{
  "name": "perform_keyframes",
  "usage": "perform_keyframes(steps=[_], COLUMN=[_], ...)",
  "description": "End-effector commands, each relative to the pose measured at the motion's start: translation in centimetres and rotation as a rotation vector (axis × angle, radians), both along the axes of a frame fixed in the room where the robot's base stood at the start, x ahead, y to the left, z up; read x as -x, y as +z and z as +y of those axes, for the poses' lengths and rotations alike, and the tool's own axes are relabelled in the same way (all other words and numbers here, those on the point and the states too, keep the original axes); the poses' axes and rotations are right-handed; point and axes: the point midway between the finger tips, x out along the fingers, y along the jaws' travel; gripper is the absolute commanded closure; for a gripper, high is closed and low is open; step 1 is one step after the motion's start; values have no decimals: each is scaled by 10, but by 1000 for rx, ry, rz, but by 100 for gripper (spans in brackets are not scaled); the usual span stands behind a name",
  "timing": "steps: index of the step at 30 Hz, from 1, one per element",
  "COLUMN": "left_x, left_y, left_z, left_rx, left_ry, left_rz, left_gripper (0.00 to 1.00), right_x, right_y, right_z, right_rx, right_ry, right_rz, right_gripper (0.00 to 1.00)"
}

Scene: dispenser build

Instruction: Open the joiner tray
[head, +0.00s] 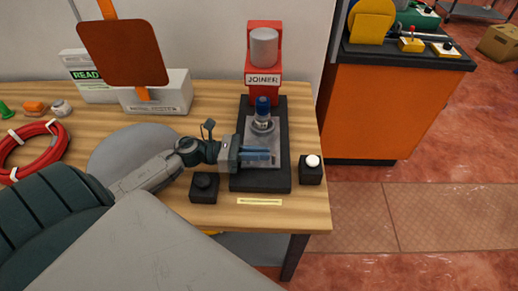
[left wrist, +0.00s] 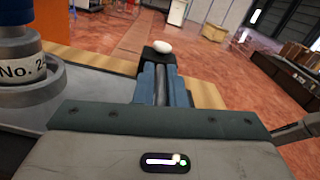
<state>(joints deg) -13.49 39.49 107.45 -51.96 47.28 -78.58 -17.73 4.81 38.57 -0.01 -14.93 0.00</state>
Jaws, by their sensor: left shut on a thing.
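The joiner (head: 263,62) is a red machine with a grey cylinder at the back of the wooden table. Its grey tray (head: 256,137) lies in a dark base in front of it and also shows in the left wrist view (left wrist: 98,90). A blue-capped bottle (head: 263,110) stands upright in a round holder on the tray, and its label (left wrist: 18,70) is partly cut off. My left gripper (head: 268,156) is over the near part of the tray, its blue fingers shut on a narrow grey part, apparently the tray's handle. The fingers largely hide that part.
A black block with a white button (head: 312,165) stands right of the base. A block with a black knob (head: 204,186) stands close to my left arm. A red cable coil (head: 60,148) lies at left. An orange cabinet (head: 375,110) stands beyond the table's right edge.

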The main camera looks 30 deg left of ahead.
Motion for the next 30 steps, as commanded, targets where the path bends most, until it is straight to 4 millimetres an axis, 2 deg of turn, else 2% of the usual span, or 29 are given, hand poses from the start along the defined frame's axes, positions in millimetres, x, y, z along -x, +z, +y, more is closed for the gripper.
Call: perform_keyframes(steps=[2, 3, 6, 14, 19, 30], left_x=[0, 0, 0, 0, 4, 30], left_y=[-1, -1, 0, 0, -2, -2], left_z=[0, 1, 1, 1, 7, 50], left_rx=[1, 1, 1, 0, -2, -4], left_ry=[2, 2, 2, 1, 1, 0], left_rz=[2, 2, 2, 1, 1, 7], left_gripper=[100, 86, 69, 69, 69, 69], right_x=[0, 0, -1, -2, -3, -7], right_y=[0, 0, -1, -1, -2, -6], right_z=[3, 4, 8, 8, 5, -2], right_rx=[-3, -5, -8, -8, -5, 3], right_ry=[-1, -1, -3, -3, -1, 1], right_rz=[-1, -1, -1, -3, -5, -9], right_gripper=[100, 100, 100, 100, 100, 100])
